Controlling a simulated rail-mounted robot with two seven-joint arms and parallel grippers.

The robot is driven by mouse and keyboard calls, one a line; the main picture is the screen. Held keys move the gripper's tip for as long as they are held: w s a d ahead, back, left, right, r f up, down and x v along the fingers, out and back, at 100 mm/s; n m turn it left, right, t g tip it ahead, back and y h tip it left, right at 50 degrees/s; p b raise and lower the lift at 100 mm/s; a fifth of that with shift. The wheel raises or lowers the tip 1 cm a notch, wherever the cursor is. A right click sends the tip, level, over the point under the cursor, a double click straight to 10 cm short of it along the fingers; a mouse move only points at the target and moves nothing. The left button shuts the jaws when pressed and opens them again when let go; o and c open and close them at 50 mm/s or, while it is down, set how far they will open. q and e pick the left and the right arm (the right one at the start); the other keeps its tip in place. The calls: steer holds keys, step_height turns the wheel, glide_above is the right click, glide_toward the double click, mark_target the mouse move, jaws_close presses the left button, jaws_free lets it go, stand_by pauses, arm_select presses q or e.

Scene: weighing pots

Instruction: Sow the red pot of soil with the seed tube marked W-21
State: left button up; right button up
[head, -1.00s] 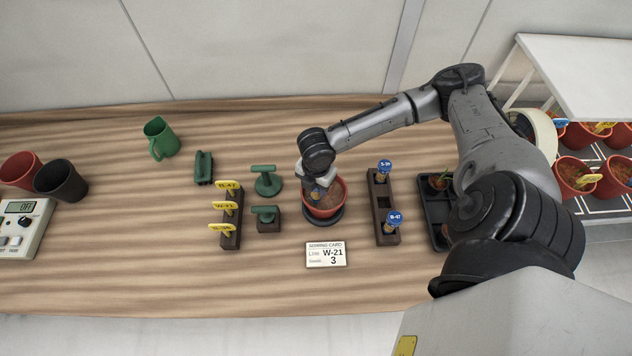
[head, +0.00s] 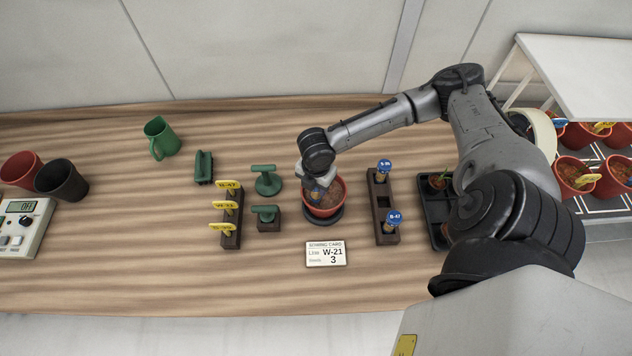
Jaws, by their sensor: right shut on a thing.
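The red pot (head: 338,196) of brown soil stands on a dark round base on the wooden bench. My right gripper (head: 315,188) is over the left part of this pot, shut on a seed tube (head: 318,194) with some blue showing. The tube is tilted over the soil, mostly hidden by the gripper, and its marking cannot be read. A dark tube rack (head: 380,208) to the right holds two blue-topped tubes, the front one marked B-47. My left gripper is not in view.
Left of the pot are green-handled tools (head: 265,181) and a rack of yellow labels (head: 232,232). A green jug (head: 160,139), a black pot (head: 62,180) and a scale (head: 22,228) stand further left. A black tray (head: 433,212) lies right. The front bench is mostly clear.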

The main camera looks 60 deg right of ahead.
steer(key=shift+f, duration=0.1)
stand_by(0.6)
steer(key=shift+p, duration=0.35)
stand_by(0.5)
stand_by(0.4)
step_height(320, 180, up, 4)
steer(key=p, duration=0.5)
steer(key=shift+f, duration=0.1)
steer(key=shift+r+p, duration=2)
steer(key=shift+p, duration=0.75)
